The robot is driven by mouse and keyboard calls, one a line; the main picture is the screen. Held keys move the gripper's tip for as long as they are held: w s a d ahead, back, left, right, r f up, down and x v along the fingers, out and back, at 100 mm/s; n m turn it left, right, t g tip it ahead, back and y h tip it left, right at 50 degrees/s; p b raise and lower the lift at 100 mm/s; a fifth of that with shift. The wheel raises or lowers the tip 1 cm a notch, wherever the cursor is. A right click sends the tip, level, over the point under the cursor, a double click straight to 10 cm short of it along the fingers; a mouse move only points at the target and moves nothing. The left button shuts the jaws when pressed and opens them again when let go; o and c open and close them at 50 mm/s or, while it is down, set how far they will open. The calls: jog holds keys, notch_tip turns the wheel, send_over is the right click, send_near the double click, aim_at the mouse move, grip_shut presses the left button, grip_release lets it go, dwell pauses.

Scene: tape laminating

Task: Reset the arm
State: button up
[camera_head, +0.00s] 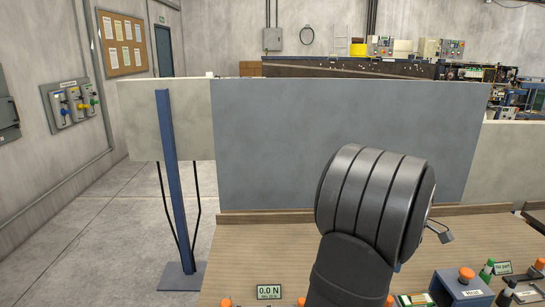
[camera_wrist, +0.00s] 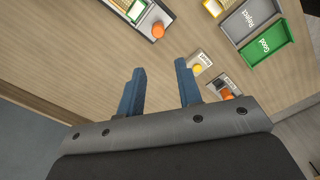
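My gripper (camera_wrist: 160,82) shows in the wrist view with its two blue fingers apart and nothing between them. It hangs above the wooden tabletop (camera_wrist: 90,60), clear of the objects there. In the head view a dark, ribbed part of my arm fills the middle right and hides part of the table. My gripper's fingers cannot be seen in that view.
The wrist view shows a green "Good" bin (camera_wrist: 266,44), a grey "Reject" bin (camera_wrist: 247,20), a yellow button (camera_wrist: 197,69) and orange buttons (camera_wrist: 158,30). A grey panel (camera_head: 300,140) stands behind the table. A force display (camera_head: 269,292) reads 0.0 N.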

notch_tip(320, 180, down, 15)
jog(key=shift+d, duration=0.15)
dwell(0.4)
jog(key=o, duration=1.3)
jog(key=shift+r, duration=0.1)
jog(key=shift+c, duration=0.2)
jog(key=shift+o, duration=1.2)
jog(key=d+r+n, duration=0.2)
jog(key=d+r, duration=0.1)
jog(key=r, duration=0.3)
jog(key=shift+w+d+r+n, duration=0.2)
jog(key=shift+w+r+n, duration=0.1)
jog(key=shift+w+r, duration=0.05)
notch_tip(320, 180, up, 10)
jog(key=d+n, duration=0.3)
jog(key=n, duration=0.1)
jog(key=f, duration=1)
jog(key=shift+s, duration=0.35)
